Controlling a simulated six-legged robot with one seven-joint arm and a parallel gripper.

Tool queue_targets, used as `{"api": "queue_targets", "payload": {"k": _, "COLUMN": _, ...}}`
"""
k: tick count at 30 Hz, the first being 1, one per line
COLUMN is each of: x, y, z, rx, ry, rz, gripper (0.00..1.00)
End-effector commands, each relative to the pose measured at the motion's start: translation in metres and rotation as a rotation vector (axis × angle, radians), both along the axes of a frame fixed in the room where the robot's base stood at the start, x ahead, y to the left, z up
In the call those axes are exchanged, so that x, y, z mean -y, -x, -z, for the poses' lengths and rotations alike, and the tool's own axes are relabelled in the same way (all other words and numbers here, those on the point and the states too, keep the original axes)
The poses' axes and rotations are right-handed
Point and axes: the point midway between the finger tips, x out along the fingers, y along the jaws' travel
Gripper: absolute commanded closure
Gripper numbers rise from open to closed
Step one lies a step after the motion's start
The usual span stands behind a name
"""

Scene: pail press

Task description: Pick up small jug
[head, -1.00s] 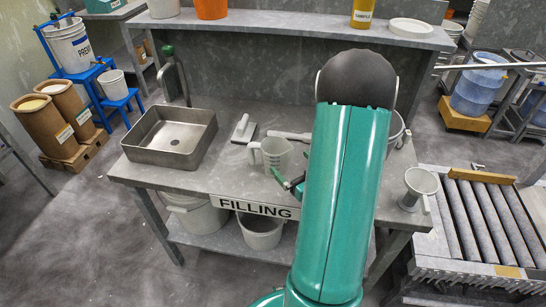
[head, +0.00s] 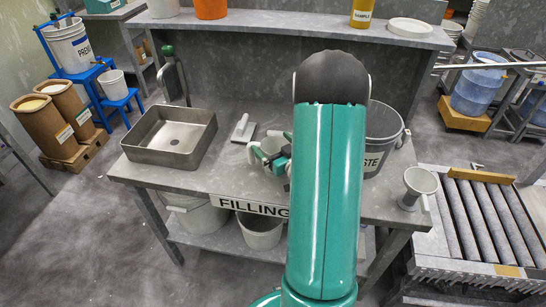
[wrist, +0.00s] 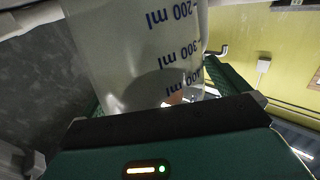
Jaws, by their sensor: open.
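The small jug is translucent, with dark ml markings. In the head view the jug (head: 271,146) stands on the grey bench near the FILLING sign, partly hidden by my gripper. In the wrist view the jug (wrist: 140,50) fills the upper middle, its markings upside down. My gripper (head: 270,158) is open at the jug, with a green finger on either side of it. In the wrist view the green fingers of my gripper (wrist: 155,92) show to the left and right of the jug wall. Whether either finger touches it I cannot tell.
A metal sink (head: 172,137) is left on the bench, with a flat scraper (head: 243,128) beside it. A grey waste bucket (head: 385,135) stands right, partly behind my arm. A grey funnel (head: 418,186) is near the right edge. A roller conveyor (head: 485,220) lies beyond it.

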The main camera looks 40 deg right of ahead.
Motion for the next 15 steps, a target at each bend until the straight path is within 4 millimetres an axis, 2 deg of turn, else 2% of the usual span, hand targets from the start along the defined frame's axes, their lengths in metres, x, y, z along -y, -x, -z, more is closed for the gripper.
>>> {"api": "queue_targets", "payload": {"k": 1, "x": 0.0, "y": 0.0001, "z": 0.0, "rx": 0.0, "ry": 0.0, "rz": 0.0, "gripper": 0.06}}
{"api": "queue_targets", "payload": {"k": 8, "x": 0.0, "y": 0.0004, "z": 0.0001, "rx": 0.0, "ry": 0.0, "rz": 0.0, "gripper": 0.51}}
{"api": "queue_targets", "payload": {"k": 9, "x": 0.0, "y": 0.0004, "z": 0.0, "rx": 0.0, "ry": 0.0, "rz": 0.0, "gripper": 0.54}}
{"api": "queue_targets", "payload": {"k": 15, "x": 0.0, "y": 0.0005, "z": -0.0001, "rx": 0.0, "ry": 0.001, "rz": 0.0, "gripper": 0.54}}
